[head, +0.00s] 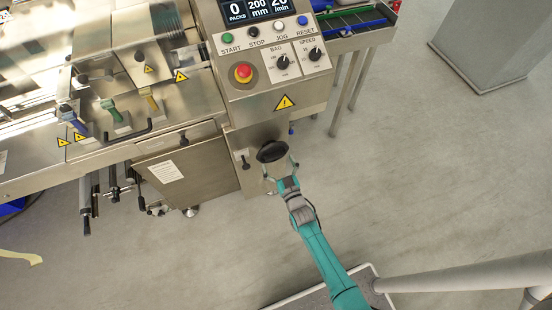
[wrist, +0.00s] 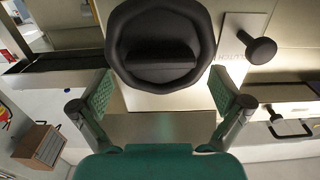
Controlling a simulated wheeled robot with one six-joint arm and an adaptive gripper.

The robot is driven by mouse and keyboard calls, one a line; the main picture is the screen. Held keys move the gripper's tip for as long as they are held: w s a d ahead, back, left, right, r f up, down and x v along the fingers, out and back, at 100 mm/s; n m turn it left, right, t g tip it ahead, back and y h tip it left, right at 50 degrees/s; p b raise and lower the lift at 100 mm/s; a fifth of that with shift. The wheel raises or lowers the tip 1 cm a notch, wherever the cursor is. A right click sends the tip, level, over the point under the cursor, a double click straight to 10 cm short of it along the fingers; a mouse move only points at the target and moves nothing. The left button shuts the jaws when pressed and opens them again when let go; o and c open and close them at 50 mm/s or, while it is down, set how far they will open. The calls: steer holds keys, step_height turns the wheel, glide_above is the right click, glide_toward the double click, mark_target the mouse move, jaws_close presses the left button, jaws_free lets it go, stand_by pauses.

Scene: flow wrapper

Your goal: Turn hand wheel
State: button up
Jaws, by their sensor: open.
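The hand wheel (head: 271,151) is black and sits on the front of the machine's steel cabinet, below the control panel. In the wrist view the black wheel (wrist: 160,82) fills the top middle, with a thick rim around a recessed centre. My gripper (head: 280,168) is right at the wheel in the head view. In the wrist view its two green-padded fingers (wrist: 162,92) are spread wide, one to each side of the wheel's lower part. I see no clear contact between the pads and the rim. Nothing is held.
A black knob (wrist: 260,51) stands close beside the wheel; it shows as a small lever (head: 245,162) left of the wheel in the head view. The control panel (head: 268,60) with a red stop button (head: 243,72) is above. Floor (head: 440,190) to the right is clear.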

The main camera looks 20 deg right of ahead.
steer(key=shift+w, duration=0.85)
steer(key=c, duration=1.1)
